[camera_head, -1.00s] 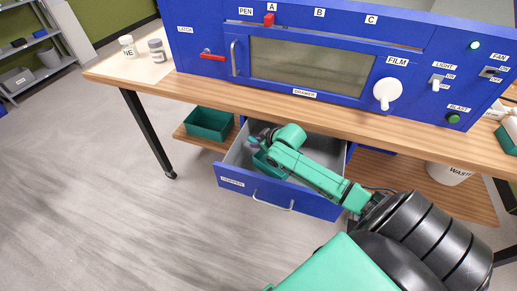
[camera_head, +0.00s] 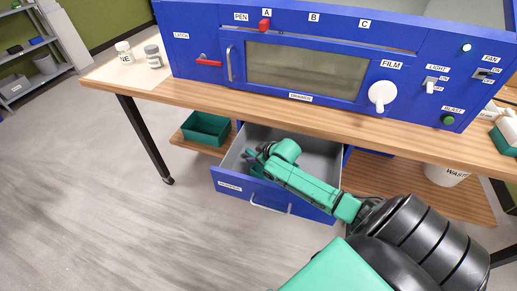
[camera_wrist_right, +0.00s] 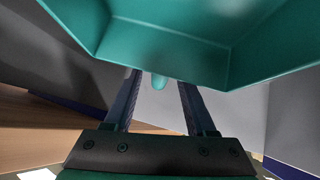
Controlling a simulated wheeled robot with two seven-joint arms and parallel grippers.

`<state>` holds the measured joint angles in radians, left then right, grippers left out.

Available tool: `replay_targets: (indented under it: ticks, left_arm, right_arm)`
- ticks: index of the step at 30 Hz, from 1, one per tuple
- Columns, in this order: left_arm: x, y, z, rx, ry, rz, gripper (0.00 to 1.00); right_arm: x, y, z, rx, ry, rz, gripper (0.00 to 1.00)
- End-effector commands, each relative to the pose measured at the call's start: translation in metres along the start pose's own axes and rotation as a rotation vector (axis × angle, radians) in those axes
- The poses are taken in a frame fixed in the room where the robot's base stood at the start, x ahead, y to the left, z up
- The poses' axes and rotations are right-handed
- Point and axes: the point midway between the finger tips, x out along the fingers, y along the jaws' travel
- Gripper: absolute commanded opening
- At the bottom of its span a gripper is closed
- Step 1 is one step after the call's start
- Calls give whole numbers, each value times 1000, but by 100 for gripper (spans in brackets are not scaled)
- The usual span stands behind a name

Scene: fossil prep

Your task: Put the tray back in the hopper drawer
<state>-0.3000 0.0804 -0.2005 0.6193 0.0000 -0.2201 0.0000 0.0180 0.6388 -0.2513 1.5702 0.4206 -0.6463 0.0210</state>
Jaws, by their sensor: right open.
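A green tray (camera_wrist_right: 165,40) fills the top of the right wrist view, just past my fingers. It also shows in the head view (camera_head: 257,171), inside the open hopper drawer (camera_head: 322,150), mostly hidden by my arm. My right gripper (camera_head: 252,158) reaches into the left part of the drawer. In the wrist view the right gripper (camera_wrist_right: 158,85) has its two fingers apart. A small green piece shows between the fingertips, and I cannot tell whether they touch it. My left gripper is out of view.
Another green bin (camera_head: 206,128) stands on the lower shelf, left of the drawer. A white waste bin (camera_head: 445,174) stands on that shelf at the right. The blue cabinet and wooden tabletop (camera_head: 300,114) overhang the drawer's back. The floor in front and left is clear.

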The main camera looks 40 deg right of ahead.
Motion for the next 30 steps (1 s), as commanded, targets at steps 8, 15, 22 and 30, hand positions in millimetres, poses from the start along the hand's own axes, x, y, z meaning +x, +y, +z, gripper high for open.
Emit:
replay_targets:
  ticks: [8,15,22,30]
  left_arm:
    - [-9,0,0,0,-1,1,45]
    - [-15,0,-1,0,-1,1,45]
    - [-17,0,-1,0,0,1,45]
    - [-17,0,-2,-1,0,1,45]
  right_arm:
    - [-45,0,1,-3,-4,0,56]
    - [-98,0,0,-1,-3,-1,56]
    - [-119,0,0,0,-2,-1,56]
    - [-118,0,0,0,-1,0,56]
